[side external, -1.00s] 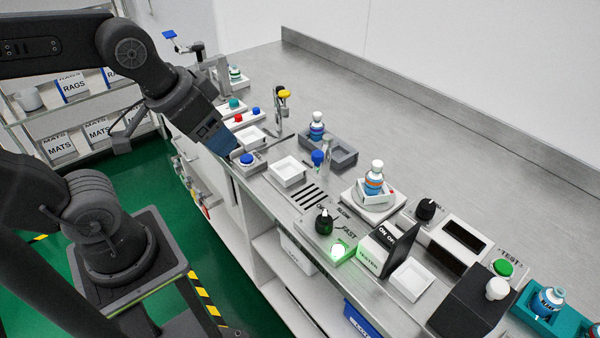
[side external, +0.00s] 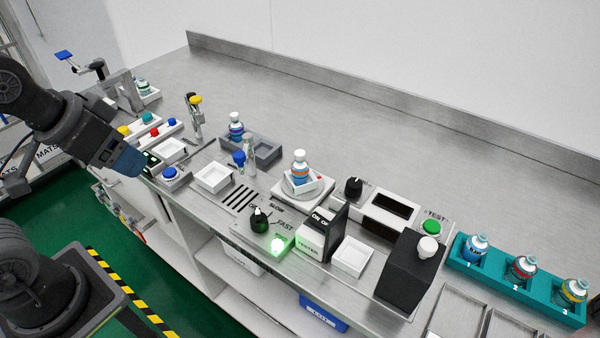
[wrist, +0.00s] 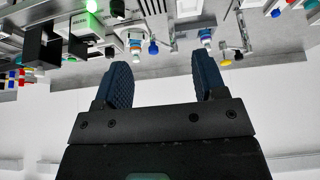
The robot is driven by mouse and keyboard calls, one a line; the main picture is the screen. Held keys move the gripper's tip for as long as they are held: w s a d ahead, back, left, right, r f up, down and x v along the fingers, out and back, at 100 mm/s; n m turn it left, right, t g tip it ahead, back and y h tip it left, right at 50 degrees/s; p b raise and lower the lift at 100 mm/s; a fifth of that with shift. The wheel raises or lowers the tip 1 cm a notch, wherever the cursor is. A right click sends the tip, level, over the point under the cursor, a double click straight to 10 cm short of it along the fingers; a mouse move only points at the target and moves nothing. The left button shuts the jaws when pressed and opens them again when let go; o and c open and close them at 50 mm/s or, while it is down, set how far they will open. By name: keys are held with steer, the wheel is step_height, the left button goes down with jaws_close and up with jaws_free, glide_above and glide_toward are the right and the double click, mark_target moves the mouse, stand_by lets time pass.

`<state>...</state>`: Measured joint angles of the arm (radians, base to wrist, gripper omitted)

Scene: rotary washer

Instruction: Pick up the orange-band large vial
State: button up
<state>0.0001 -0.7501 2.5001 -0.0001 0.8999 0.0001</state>
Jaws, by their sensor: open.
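A vial with an orange band (side external: 300,165), white cap and some blue on its body stands upright in a white holder on a square white plate (side external: 290,195), mid-bench in the side view. In the wrist view, a vial with an orange tint (wrist: 135,42) appears near the top. My gripper (side external: 130,162) is at the bench's left front edge, well left of the vial. In the wrist view its two dark blue fingers (wrist: 162,82) are spread, with nothing between them.
A blue-banded vial (side external: 236,128) stands in a grey tray, near a blue-capped bottle (side external: 240,160). A blue button (side external: 170,173) is close to my gripper. A black tester panel (side external: 330,222) and a teal rack (side external: 500,275) with three vials are on the right. The back bench is clear.

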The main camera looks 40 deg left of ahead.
steer(key=shift+o, duration=0.4)
stand_by(0.3)
steer(key=n+g+y, duration=0.2)
steer(key=n+y, duration=0.1)
steer(key=n, duration=0.4)
glide_above(300, 155)
steer(key=s+d, duration=0.3)
steer(key=s, duration=0.1)
step_height(300, 155, down, 4)
steer(key=shift+n, duration=0.3)
steer(key=x, duration=1.3)
steer(key=shift+w+a+f, duration=0.15)
steer(key=shift+w, duration=0.25)
steer(key=c, duration=1.1)
steer(key=shift+o, duration=0.2)
